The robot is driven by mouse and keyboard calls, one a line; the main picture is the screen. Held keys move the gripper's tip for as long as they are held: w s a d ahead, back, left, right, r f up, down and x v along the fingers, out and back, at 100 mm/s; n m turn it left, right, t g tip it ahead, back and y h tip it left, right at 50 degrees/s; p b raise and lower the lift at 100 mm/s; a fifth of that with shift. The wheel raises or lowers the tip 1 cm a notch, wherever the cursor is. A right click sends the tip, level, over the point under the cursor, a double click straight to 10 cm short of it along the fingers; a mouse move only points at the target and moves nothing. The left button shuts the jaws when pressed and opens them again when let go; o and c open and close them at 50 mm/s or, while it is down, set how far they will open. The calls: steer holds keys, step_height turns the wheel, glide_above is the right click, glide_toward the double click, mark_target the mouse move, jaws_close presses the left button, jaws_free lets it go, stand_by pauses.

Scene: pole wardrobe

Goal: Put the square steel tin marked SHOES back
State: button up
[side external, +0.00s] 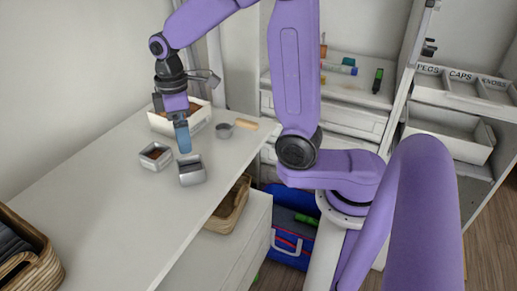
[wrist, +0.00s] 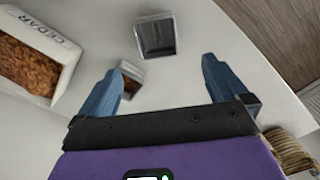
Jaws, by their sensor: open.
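Two small square steel tins stand on the white table. One tin (side external: 191,178) has a dark inside; I take it for the tin (wrist: 156,55) at top centre in the wrist view. The other tin (side external: 155,163) holds something brown and shows in the wrist view (wrist: 131,71) beside the left finger, partly hidden by it. I cannot read a SHOES mark on either. My gripper (side external: 183,150) is over the table, close behind the tins in the side view. In the wrist view my gripper (wrist: 158,68) has its blue fingers wide apart with nothing held between them.
A white box marked CEDAR (wrist: 66,52) with brown chips is at left in the wrist view. A round grey cup (side external: 225,131) and a wooden piece (side external: 246,124) lie near the table's far end. Labelled compartments (side external: 465,88) are right.

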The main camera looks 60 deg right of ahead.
steer(key=s+d+f+n, duration=0.1)
steer(key=s+n, duration=0.2)
steer(key=s, duration=2)
steer(key=shift+s+d, duration=0.15)
steer(key=shift+s, duration=0.25)
